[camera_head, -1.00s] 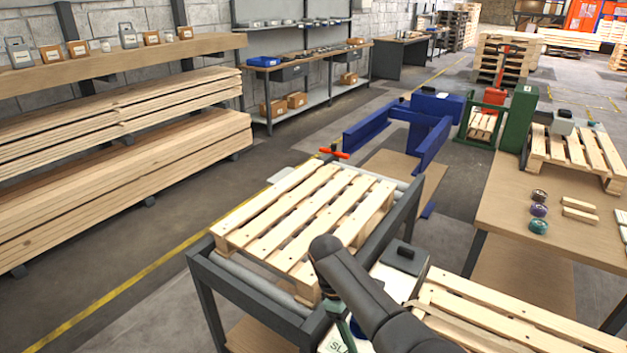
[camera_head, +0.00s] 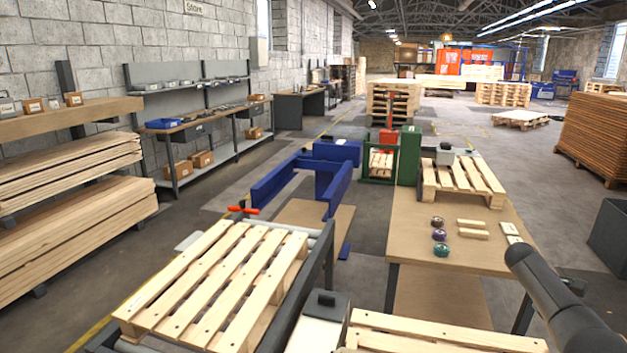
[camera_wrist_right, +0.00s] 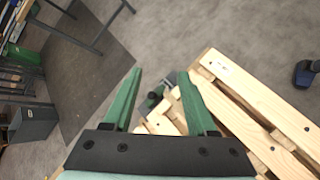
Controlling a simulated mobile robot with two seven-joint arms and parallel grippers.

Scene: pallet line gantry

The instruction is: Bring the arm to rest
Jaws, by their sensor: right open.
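My right arm (camera_head: 555,295) shows as a dark link at the lower right of the head view; its gripper is outside that view. In the right wrist view my right gripper (camera_wrist_right: 160,72) has its two green fingers apart, with nothing held between them. Beyond the fingers lie the grey floor, a pallet (camera_wrist_right: 235,115) on the right and a small dark object (camera_wrist_right: 153,100) that I cannot identify. My left gripper is in neither view.
A slatted pallet (camera_head: 215,280) lies on the roller stand at the left front, another pallet (camera_head: 430,332) at the bottom. A wooden bench (camera_head: 415,235) with small tins stands mid-right. A blue frame (camera_head: 305,180) stands behind. Floor right of the bench is fairly open.

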